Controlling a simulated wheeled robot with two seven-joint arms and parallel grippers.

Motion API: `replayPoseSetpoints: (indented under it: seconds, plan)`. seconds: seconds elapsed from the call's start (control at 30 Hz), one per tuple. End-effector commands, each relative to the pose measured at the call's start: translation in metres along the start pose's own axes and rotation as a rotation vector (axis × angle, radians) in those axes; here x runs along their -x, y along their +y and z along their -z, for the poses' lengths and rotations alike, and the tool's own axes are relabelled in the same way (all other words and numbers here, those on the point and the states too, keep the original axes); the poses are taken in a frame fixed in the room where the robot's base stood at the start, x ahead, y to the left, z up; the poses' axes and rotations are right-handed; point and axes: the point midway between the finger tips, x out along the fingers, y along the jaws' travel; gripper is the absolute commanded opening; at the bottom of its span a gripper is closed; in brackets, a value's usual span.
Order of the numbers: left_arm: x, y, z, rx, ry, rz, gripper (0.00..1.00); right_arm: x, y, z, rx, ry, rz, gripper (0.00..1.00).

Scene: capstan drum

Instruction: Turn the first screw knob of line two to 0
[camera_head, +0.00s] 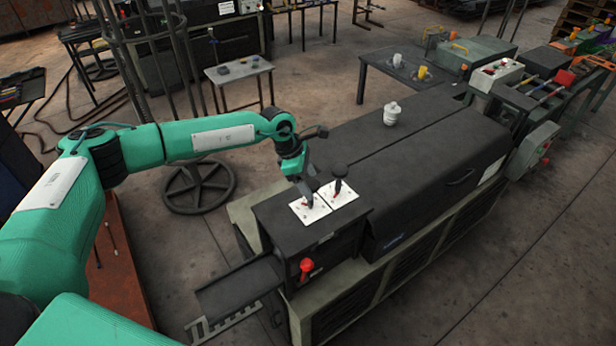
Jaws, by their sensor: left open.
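Two white plates lie side by side on the black top of the machine's end box (272,222). The left plate (318,213) is partly covered by my left gripper (308,200), which reaches down over it from the upper left. The right plate (350,194) carries a black lever with a round top (340,172) and small red marks. My left gripper is open; whether it touches a knob under it is too small to tell. No readable numbers or line labels show. My right gripper is not in view.
A red knob (306,267) sticks out of the box's front. The long black machine cover (440,175) extends right, with a white jar-like object (392,113) on it. A grey table (240,69) and a handwheel (199,187) stand behind. Floor at lower right is clear.

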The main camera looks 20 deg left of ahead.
Motion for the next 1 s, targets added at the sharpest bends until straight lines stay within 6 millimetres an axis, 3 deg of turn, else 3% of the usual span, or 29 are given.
replayPoseSetpoints:
  seconds: [0.17,0.3,0.4,0.77,1.0]
  plan:
    - [0.000,0.000,0.000,0.000,0.000,0.000,0.66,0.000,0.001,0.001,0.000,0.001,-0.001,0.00]
    - [0.000,0.000,0.000,0.000,0.000,0.000,0.39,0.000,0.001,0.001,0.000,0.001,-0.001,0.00]
    - [0.000,0.000,0.000,0.000,0.000,0.000,0.24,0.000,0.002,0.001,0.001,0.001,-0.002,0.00]
    - [-0.001,0.000,0.001,0.055,-0.001,-0.024,0.24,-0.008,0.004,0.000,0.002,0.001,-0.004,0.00]
    - [-0.003,-0.001,0.002,0.199,-0.002,-0.086,0.24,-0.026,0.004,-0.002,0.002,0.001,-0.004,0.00]
